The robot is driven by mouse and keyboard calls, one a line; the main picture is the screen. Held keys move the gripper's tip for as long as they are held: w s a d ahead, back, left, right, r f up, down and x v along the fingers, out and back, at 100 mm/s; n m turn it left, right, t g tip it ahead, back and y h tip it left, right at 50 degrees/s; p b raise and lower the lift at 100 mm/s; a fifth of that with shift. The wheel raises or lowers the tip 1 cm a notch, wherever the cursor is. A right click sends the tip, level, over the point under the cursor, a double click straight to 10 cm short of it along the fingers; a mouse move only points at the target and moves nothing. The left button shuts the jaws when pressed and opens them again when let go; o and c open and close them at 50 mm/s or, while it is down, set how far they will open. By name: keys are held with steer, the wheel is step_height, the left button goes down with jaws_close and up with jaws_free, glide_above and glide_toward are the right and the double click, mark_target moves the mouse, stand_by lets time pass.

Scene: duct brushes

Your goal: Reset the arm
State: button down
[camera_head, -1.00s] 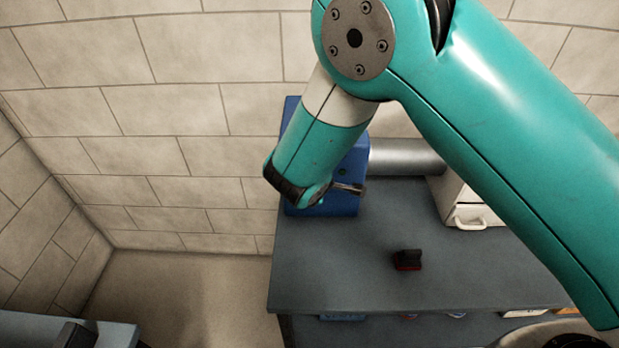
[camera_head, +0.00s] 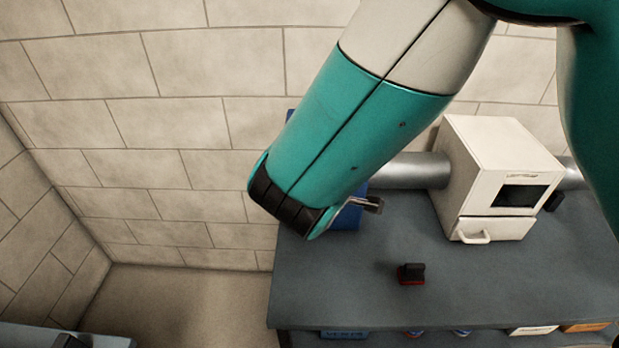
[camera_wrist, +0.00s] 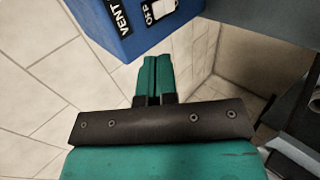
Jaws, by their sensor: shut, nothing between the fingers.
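My gripper (camera_wrist: 155,62) shows in the wrist view with its two teal fingers together and nothing between them. It is close to a blue box (camera_wrist: 125,28) labelled "VENT" and "OFF", and I see no contact. In the head view my teal and white forearm crosses the middle, hiding most of the blue box (camera_head: 347,218). My fingers cannot be made out there.
A grey bench (camera_head: 340,285) carries a white cabinet (camera_head: 490,185) joined to a metal duct (camera_head: 415,171). A small black and red brush-like object (camera_head: 411,274) lies on the bench. Labelled items sit on a lower shelf. The floor at left is clear.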

steer(key=s+d+r+m+g+y, duration=0.1)
steer(key=s+d+r+m+g, duration=0.5)
steer(key=d, duration=0.3)
steer(key=s+d+r+m+g+y, duration=0.1)
steer(key=s+d+r+m+y, duration=0.1)
steer(key=s+r, duration=0.2)
steer(key=s+d+r+m+g+y, duration=0.1)
steer(key=s+r, duration=0.3)
steer(key=s, duration=0.6)
steer(key=shift+s+d+r+m+g+y, duration=0.15)
steer(key=shift+s+d+m+g+y, duration=0.25)
steer(key=shift+m+g, duration=0.2)
steer(key=shift+w, duration=0.1)
